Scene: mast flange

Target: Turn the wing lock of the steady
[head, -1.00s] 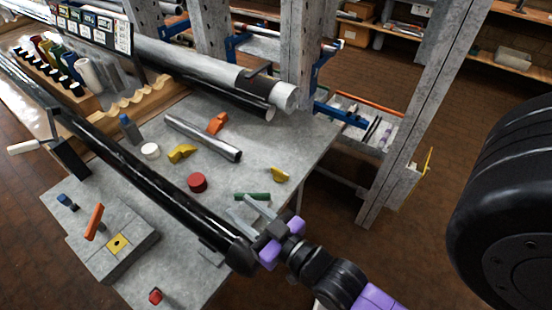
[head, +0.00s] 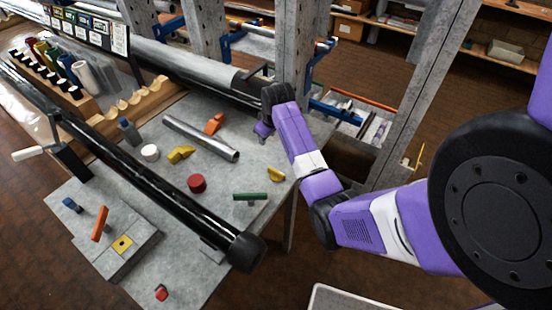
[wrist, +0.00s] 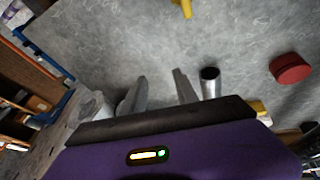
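I cannot tell for sure which part is the steady or its wing lock. A green bar (head: 250,197) lies flat-looking on the grey table, near the end of the long black tube (head: 170,195). An orange lever (head: 100,223) stands tilted on a grey block with a yellow plate (head: 122,245) at the table's left. My gripper (head: 262,132) is over the table's back edge, by the racked tubes, apart from both; its fingers are hidden there. In the wrist view my gripper (wrist: 160,92) has its two grey fingers spread, with only bare table between them.
A silver tube (head: 203,138), a red disc (head: 197,183), a yellow block (head: 181,154), a yellow piece (head: 276,174), an orange piece (head: 214,124) and a white disc (head: 150,152) are scattered on the table. Grey posts (head: 300,50) stand behind it.

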